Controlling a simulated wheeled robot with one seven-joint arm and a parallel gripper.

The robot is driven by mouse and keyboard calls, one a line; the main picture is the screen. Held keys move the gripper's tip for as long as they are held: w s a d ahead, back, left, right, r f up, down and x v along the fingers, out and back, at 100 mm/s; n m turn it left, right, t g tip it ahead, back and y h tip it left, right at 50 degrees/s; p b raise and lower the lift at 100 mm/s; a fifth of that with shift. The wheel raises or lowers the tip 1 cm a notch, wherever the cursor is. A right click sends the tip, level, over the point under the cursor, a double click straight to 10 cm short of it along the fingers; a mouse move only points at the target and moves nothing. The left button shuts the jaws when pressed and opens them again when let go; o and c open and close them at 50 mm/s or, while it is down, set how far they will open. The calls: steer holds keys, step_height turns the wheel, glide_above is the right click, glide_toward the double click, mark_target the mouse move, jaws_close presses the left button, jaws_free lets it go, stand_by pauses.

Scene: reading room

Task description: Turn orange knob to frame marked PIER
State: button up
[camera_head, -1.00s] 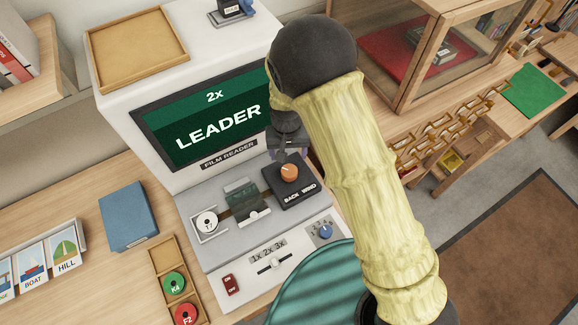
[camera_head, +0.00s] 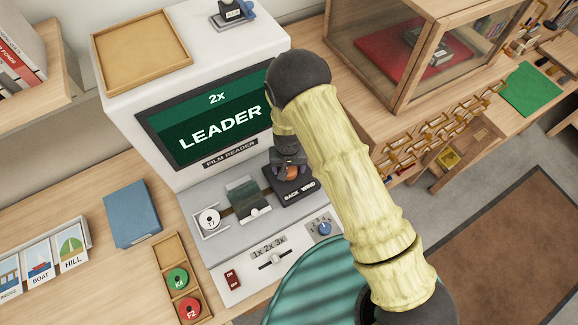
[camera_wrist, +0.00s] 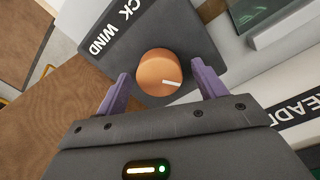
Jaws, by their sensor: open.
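The orange knob (camera_wrist: 159,74) has a white pointer line and sits on a dark plate marked BACK and WIND (camera_head: 299,191). In the head view the knob (camera_head: 292,173) is partly covered by my gripper. My gripper (camera_wrist: 164,84) is open, with its two purple fingers on either side of the knob; I cannot tell whether they touch it. The film reader's screen (camera_head: 215,117) reads "2x" and "LEADER". A glass film stage (camera_head: 246,200) and a reel marked 17 (camera_head: 209,219) lie left of the knob.
In front are a blue dial (camera_head: 324,228), a 1x 2x 3x slider (camera_head: 275,258) and a red switch (camera_head: 232,279). A wooden tray with reels (camera_head: 165,251), a blue book (camera_head: 131,214) and picture cards (camera_head: 40,262) lie left. A glass-sided case (camera_head: 385,95) stands right.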

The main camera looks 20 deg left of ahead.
steer(key=shift+c, duration=0.4)
steer(key=c, duration=0.9)
steer(key=shift+w+m, duration=0.1)
steer(key=shift+m, duration=0.3)
steer(key=m+b, duration=0.2)
steer(key=m, duration=0.8)
steer(key=shift+b, duration=0.35)
steer(key=shift+m, duration=0.3)
steer(key=o, duration=1)
